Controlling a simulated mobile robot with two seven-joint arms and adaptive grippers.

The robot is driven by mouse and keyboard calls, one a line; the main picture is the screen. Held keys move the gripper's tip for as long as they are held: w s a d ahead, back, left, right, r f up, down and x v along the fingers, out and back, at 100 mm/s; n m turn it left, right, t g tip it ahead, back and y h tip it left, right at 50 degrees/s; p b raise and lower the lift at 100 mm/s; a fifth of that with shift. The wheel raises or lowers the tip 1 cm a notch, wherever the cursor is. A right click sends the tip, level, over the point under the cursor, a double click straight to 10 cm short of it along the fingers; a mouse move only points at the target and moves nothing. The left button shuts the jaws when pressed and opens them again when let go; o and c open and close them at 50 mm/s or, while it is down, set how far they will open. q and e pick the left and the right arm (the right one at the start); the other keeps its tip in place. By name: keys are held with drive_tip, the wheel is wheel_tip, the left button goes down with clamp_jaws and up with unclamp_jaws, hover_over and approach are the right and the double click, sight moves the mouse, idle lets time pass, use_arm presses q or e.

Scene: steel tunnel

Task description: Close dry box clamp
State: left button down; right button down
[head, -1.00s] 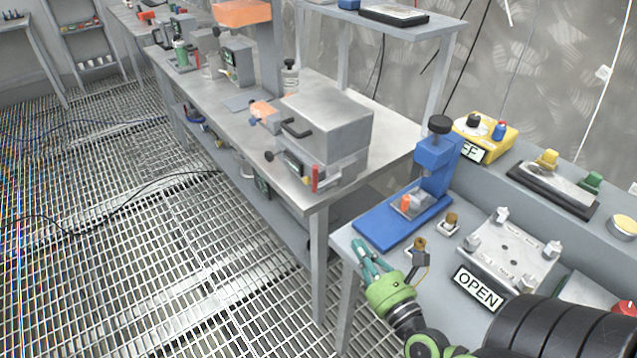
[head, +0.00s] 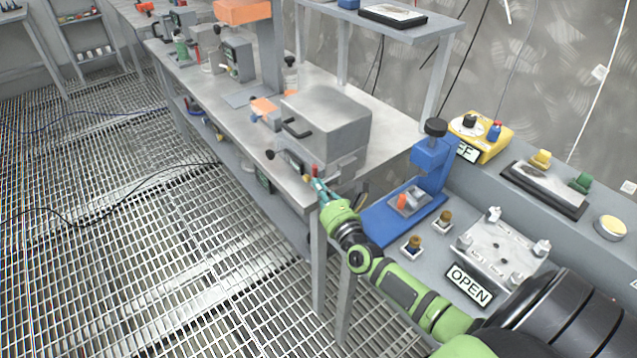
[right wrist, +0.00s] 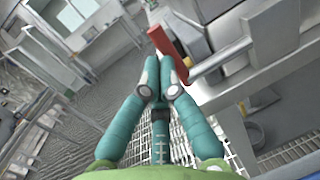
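The dry box (head: 325,125) is a grey metal box with a dark handle on its front, at the near end of the long workbench. Its red clamp lever (head: 315,170) stands low at the front right corner, and is large in the right wrist view (right wrist: 170,48). My right gripper (head: 318,186) is right by this lever. In the right wrist view its teal fingertips (right wrist: 160,66) are drawn close together, just below and beside the lever. Contact cannot be told, and nothing shows held between them. My left gripper is not in view.
The near workbench holds a blue press (head: 430,165), a yellow switch box (head: 480,135), a metal fixture plate (head: 500,248) and an OPEN sign (head: 469,284). The long bench (head: 390,150) has its edge close to my right gripper. Grating floor lies open at left.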

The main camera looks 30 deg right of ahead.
drive_tip(key=shift+w, duration=0.35)
drive_tip(key=w+r+g+p, duration=0.1)
drive_tip(key=p, duration=0.2)
drive_tip(key=shift+d, duration=0.1)
idle(0.5)
drive_tip(key=shift+p, duration=0.3)
